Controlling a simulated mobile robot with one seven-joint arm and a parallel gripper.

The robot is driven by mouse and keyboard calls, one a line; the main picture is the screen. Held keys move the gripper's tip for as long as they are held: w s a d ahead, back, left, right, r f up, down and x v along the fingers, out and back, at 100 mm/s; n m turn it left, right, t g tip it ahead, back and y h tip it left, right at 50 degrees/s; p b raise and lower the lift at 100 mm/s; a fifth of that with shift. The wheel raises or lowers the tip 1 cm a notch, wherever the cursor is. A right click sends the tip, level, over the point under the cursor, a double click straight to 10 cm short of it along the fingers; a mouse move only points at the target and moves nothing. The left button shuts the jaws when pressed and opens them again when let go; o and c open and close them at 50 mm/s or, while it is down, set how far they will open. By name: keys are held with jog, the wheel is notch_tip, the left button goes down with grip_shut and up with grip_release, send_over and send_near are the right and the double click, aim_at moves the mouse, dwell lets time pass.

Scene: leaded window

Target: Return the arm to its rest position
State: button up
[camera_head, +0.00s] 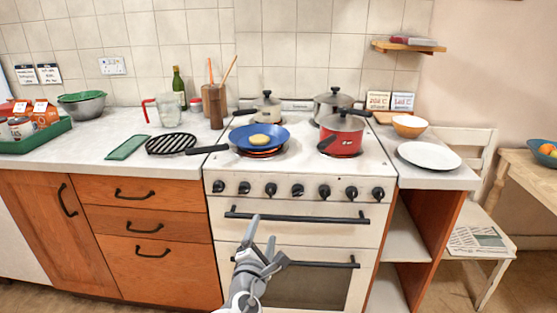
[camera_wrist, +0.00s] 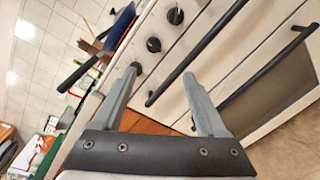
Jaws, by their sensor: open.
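My gripper (camera_head: 261,236) is in front of the white stove (camera_head: 223,186), near the oven door handles, in the head view. Its two fingers are spread apart with nothing between them. In the wrist view my gripper (camera_wrist: 161,72) points toward the stove front, with dark knobs and long handles beyond the fingers. This view is strongly tilted. My forearm comes up from the bottom edge of the head view.
A blue frying pan (camera_head: 275,136) holding a round yellowish piece of food sits on the stove, its handle reaching left. A red pot (camera_head: 345,138) stands at the right. A white plate (camera_head: 429,156) lies on the right counter. The floor before the stove looks clear.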

jog(key=d+f+m+g+h, duration=0.35)
jog(key=d+f+m, duration=0.2)
jog(key=d, duration=0.25)
jog(key=s+d+f+m+g+y, duration=0.3)
jog(key=s+d+f+m+g, duration=0.25)
jog(key=s+m+g, duration=0.35)
jog(key=s+d+r+m+y, duration=0.1)
jog(key=s+d+r+m, duration=0.25)
jog(key=s+r, duration=0.7)
jog(key=s+d+r+m+y, duration=0.1)
jog(key=s+d+r+m, duration=0.35)
jog(key=r, duration=1.05)
notch_tip(320, 180, up, 17)
jog(key=s+a+m+p, duration=0.1)
jog(key=s+p, duration=0.1)
jog(key=p, duration=1.5)
jog(key=shift+s+r+t, duration=0.15)
jog(key=shift+s+t, duration=0.1)
jog(key=shift+t, duration=0.2)
